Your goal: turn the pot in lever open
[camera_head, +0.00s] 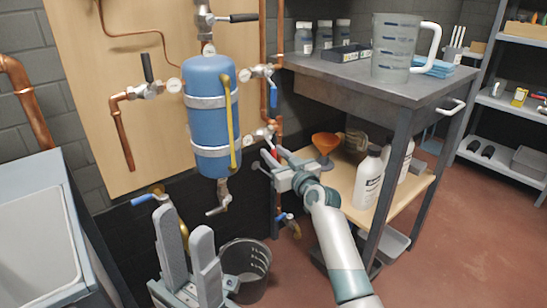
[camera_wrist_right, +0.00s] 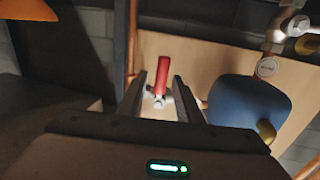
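The pot is the blue tank (camera_head: 210,110) on the wooden board; part of it shows at right in the right wrist view (camera_wrist_right: 245,110). A red lever (camera_wrist_right: 162,76) on a small valve (camera_wrist_right: 158,101) appears between my right gripper's fingers in that view. My right gripper (camera_wrist_right: 157,88) is open, its fingers apart on either side of the lever; whether they touch it I cannot tell. In the head view my right gripper (camera_head: 268,165) is just right of the tank's lower part and mostly hides that valve. My left gripper (camera_head: 187,227) is open and empty, low in front of the board.
Pipes with blue-handled valves (camera_head: 272,88) and a black-handled valve (camera_head: 147,68) surround the tank. A grey bucket (camera_head: 238,290) stands on the floor. A workbench (camera_head: 350,75) with a jug (camera_head: 393,55), a funnel (camera_head: 325,142) and bottles (camera_head: 368,180) is at right.

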